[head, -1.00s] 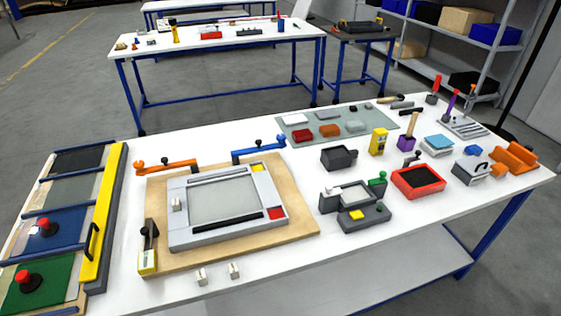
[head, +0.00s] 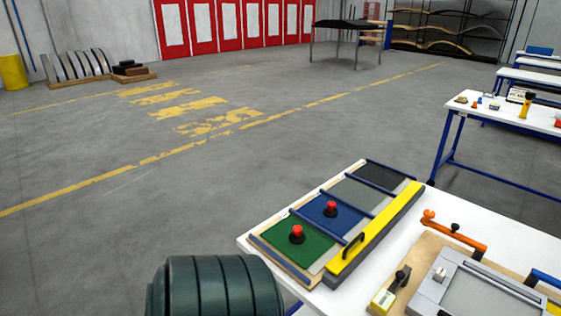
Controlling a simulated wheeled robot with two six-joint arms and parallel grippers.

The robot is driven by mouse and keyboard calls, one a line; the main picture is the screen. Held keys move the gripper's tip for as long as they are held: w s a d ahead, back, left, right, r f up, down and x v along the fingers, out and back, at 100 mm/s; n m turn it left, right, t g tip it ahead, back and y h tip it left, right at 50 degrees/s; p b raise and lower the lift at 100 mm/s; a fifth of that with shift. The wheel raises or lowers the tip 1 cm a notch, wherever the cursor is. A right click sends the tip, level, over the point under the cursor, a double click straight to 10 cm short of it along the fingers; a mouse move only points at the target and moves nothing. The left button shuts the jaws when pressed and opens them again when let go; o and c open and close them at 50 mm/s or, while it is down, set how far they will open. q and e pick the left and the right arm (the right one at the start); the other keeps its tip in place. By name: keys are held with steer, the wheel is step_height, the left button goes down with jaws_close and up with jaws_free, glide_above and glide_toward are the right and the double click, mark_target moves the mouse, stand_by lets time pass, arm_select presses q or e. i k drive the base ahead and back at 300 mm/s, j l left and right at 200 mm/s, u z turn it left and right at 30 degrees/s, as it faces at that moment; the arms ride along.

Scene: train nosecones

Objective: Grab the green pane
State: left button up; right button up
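The green pane (head: 288,246) lies flat in the nearest slot of a wooden rack at the left end of the white table, in the head view. A black suction knob with a red top (head: 297,233) stands on it. A blue pane (head: 327,218) with a similar red-topped knob (head: 331,208) lies in the slot behind it. Grey and dark panes fill the slots further back. Neither of my grippers is in view.
A yellow bar (head: 378,229) with a black handle runs along the rack's right side. A grey frame (head: 470,290) on a wooden board, an orange clamp (head: 452,231) and a yellow-labelled tool (head: 388,297) lie to the right. Open floor (head: 150,200) extends left.

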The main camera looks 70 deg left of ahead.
mark_target(303, 244)
steer(key=u, duration=2.1)
steer(key=z, duration=0.5)
